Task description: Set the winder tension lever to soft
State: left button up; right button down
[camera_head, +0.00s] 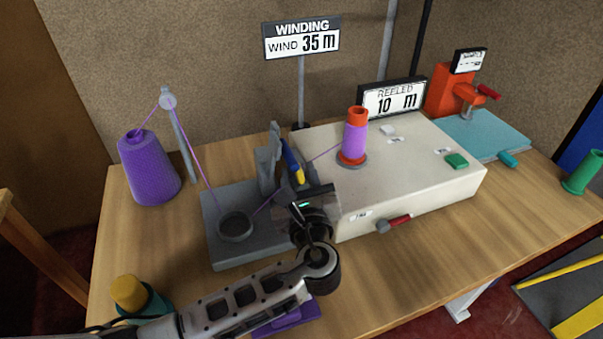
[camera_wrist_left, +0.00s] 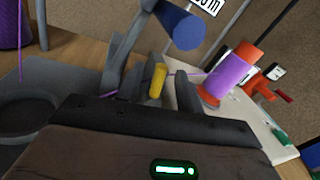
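The grey tension stand (camera_head: 268,165) carries a lever with a blue part (camera_head: 289,157) and a yellow part (camera_head: 298,174). In the left wrist view the yellow part (camera_wrist_left: 157,80) appears between my fingers, with the blue cylinder (camera_wrist_left: 178,28) beyond; contact cannot be told. My left gripper (camera_head: 290,190) is low beside the stand, its fingers apart in the wrist view (camera_wrist_left: 160,92). My right gripper is out of view.
Purple yarn runs from a cone (camera_head: 148,168) past a guide post (camera_head: 182,140) to the spool (camera_head: 355,135) on the winder. A green button (camera_head: 456,160) is on the winder's top. A yellow-topped item (camera_head: 128,293) stands near my left arm. Front right table is clear.

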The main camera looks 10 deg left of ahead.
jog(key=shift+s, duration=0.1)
pick_arm(q)
grip_shut()
jog(key=n+b, duration=0.1)
jog(key=n, duration=0.1)
jog(key=s+a+f+n+b, duration=0.1)
jog(key=n+b, duration=0.1)
jog(key=shift+a+f+t+y, duration=0.2)
jog(key=shift+t+y, duration=0.1)
jog(key=shift+t, duration=0.1)
jog(key=shift+n+b, duration=0.3)
jog(key=shift+b, duration=0.05)
jog(key=shift+r, duration=0.2)
grip_release()
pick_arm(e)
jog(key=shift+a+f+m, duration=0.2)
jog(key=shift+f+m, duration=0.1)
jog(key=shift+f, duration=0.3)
